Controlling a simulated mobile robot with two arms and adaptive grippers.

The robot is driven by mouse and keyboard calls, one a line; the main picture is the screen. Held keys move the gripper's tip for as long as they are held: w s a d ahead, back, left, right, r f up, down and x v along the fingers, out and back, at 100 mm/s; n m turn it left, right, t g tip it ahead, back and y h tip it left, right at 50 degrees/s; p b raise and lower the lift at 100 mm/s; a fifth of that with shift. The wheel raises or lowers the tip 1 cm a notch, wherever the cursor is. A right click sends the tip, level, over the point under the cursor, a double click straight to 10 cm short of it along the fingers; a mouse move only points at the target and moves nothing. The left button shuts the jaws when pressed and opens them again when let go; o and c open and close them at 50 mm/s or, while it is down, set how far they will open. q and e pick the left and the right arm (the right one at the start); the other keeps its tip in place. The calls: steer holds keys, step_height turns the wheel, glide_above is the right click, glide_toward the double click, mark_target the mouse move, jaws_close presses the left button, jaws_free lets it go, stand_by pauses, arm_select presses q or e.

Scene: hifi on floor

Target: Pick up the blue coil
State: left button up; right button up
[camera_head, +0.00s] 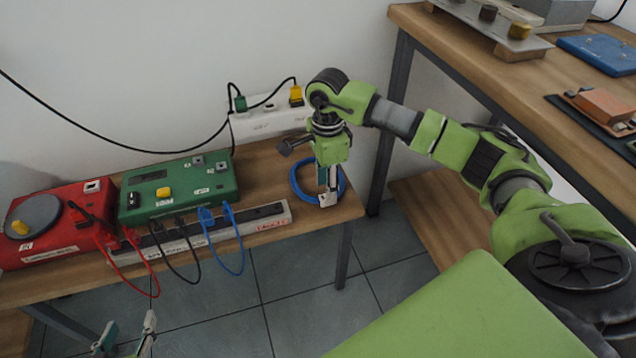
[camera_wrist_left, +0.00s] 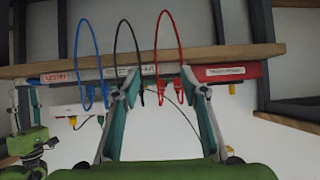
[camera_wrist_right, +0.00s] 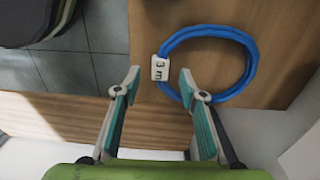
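The blue coil (camera_head: 293,178) lies flat at the right end of the low wooden shelf, partly hidden by my right gripper in the head view. In the right wrist view the coil (camera_wrist_right: 207,32) carries a white tag (camera_wrist_right: 160,68) on its left side. My right gripper (camera_head: 328,192) points down over the coil. In its wrist view its spread fingertips (camera_wrist_right: 156,80) stand either side of the tag, with a gap showing around it; I cannot tell their height above it. My left gripper (camera_head: 125,335) is open and empty, low in front of the shelf, its fingertips also seen in its wrist view (camera_wrist_left: 160,82).
A red box (camera_head: 60,222) and a green box (camera_head: 180,186) stand on the shelf (camera_head: 250,162) left of the coil. A long strip (camera_head: 200,235) with red, black and blue cables lies in front. A white socket block (camera_head: 270,122) is behind. A higher table (camera_head: 500,75) stands right.

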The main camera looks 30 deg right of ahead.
step_height(320, 180, down, 3)
steer(key=shift+r, duration=0.1)
jaws_close()
arm_select(q)
steer(key=w+r+t, duration=0.1)
steer(key=w+d+r+t, duration=0.1)
steer(key=r, duration=0.1)
steer(key=shift+w+r+h, duration=0.2)
steer(key=shift+h, duration=0.1)
arm_select(e)
steer(key=shift+r, duration=0.2)
